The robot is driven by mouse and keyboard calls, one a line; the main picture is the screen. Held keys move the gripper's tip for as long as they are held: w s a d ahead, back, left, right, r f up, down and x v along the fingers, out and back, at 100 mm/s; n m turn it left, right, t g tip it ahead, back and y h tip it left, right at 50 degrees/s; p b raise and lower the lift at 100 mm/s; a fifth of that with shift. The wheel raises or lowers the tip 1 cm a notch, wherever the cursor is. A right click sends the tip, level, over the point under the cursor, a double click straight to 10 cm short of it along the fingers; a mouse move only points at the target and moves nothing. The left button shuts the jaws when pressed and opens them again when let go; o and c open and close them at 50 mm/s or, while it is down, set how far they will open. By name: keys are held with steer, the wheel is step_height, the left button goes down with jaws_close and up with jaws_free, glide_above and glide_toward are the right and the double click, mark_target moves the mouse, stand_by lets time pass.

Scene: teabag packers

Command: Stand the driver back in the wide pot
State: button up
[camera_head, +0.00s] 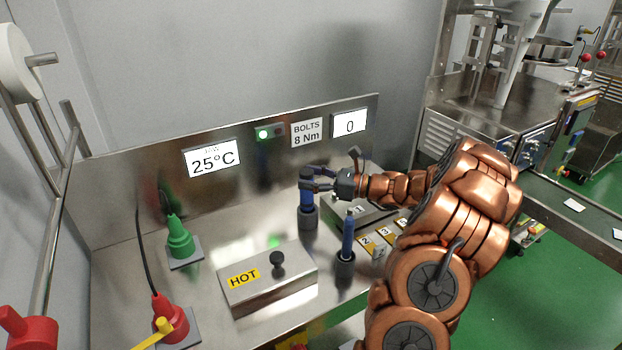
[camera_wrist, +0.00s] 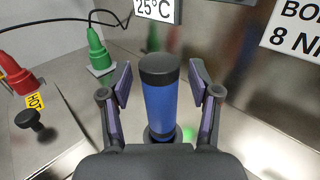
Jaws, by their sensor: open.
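A thick blue tool with a black cap, which looks like the driver (camera_head: 306,192), stands upright in a dark pot (camera_head: 308,218) on the steel bench. In the wrist view the blue driver (camera_wrist: 160,108) fills the middle, its foot in the dark pot (camera_wrist: 177,135). My gripper (camera_head: 317,181) is at the driver's upper part. In the wrist view my gripper (camera_wrist: 161,82) is open, one finger on each side of the driver, with gaps showing. A second, thinner blue tool (camera_head: 348,235) stands in another dark pot (camera_head: 345,264) nearer the front. I cannot tell which pot is wider.
A steel box marked HOT (camera_head: 270,290) with a black knob lies in front. Green (camera_head: 179,240) and red (camera_head: 167,318) cone-shaped tools stand on the left. Numbered yellow-and-white blocks (camera_head: 372,245) are at the right. An upright panel with displays (camera_head: 212,158) closes the back.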

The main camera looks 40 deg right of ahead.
steer(key=b+v, duration=0.1)
steer(key=v, duration=1.1)
steer(key=s+a+r+n+g, duration=0.1)
steer(key=s+a+n+g, duration=0.4)
steer(key=a, duration=1)
steer(key=a+r+n+g, duration=0.1)
steer(key=a+n+g, duration=0.65)
steer(key=a, duration=0.75)
steer(key=s+a+f+n+g+h, duration=0.1)
steer(key=s+a+n+g+h, duration=0.1)
steer(key=s+a+n, duration=0.3)
steer(key=s+a+f+n+g+h, duration=0.2)
steer(key=s+n+h, duration=0.1)
steer(key=s, duration=0.4)
steer(key=s+d+f+n+h, duration=0.1)
steer(key=s+d+n+h, duration=0.1)
steer(key=s, duration=0.3)
steer(key=s+d+f+n+h, duration=0.1)
steer(key=s+d+n+h, duration=0.2)
steer(key=s+n+h, duration=0.1)
steer(key=s+n+t, duration=0.1)
steer(key=s, duration=0.1)
steer(key=shift+s+h, duration=0.25)
steer(key=shift+h, duration=0.05)
steer(key=shift+f+n, duration=0.1)
steer(key=shift+n, duration=0.15)
step_height(320, 180, up, 7)
steer(key=p, duration=0.6)
steer(key=shift+f, duration=0.25)
